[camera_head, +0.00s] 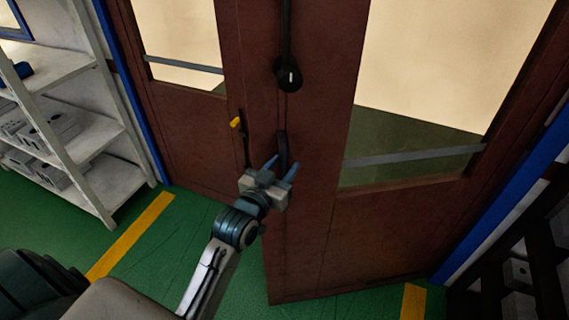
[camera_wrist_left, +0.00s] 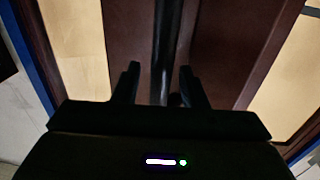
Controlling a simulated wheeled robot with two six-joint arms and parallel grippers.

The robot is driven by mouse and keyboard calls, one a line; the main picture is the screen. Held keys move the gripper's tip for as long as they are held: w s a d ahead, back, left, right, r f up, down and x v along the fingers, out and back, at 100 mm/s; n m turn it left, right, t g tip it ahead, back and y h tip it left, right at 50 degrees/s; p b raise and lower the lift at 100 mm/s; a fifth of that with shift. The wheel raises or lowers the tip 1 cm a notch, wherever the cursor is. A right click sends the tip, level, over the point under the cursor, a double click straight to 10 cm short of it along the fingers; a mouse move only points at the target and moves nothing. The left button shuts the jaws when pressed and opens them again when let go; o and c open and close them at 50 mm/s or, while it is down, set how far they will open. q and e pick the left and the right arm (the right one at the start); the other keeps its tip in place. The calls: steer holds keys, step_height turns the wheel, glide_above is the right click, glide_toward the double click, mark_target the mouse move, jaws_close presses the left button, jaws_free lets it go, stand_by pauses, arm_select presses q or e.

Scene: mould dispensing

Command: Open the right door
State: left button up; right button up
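The right door (camera_head: 320,230) is a red-brown panel with a large window. Its left edge stands nearer to me than the left door (camera_head: 190,140), so it looks ajar towards me. A black vertical bar handle (camera_head: 287,35) runs down its left side to a round black fitting (camera_head: 289,75). A shorter black piece (camera_head: 282,146) sits below. My left gripper (camera_head: 281,167) is at this lower piece, fingers apart. In the left wrist view, a dark bar (camera_wrist_left: 163,45) runs between the open fingers (camera_wrist_left: 159,85), with gaps on both sides. Contact is not visible. My right gripper is out of view.
A small yellow-tipped fitting (camera_head: 236,123) is on the left door's edge. White shelves (camera_head: 110,185) with grey boxes stand at the left. A dark rack (camera_head: 510,240) stands at the lower right. Green floor (camera_head: 150,260) with yellow strips is clear before the doors.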

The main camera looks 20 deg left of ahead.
arm_select(q)
steer(key=s+p, duration=0.1)
steer(key=s, duration=0.9)
steer(key=shift+a, duration=0.15)
steer(key=shift+w, duration=0.1)
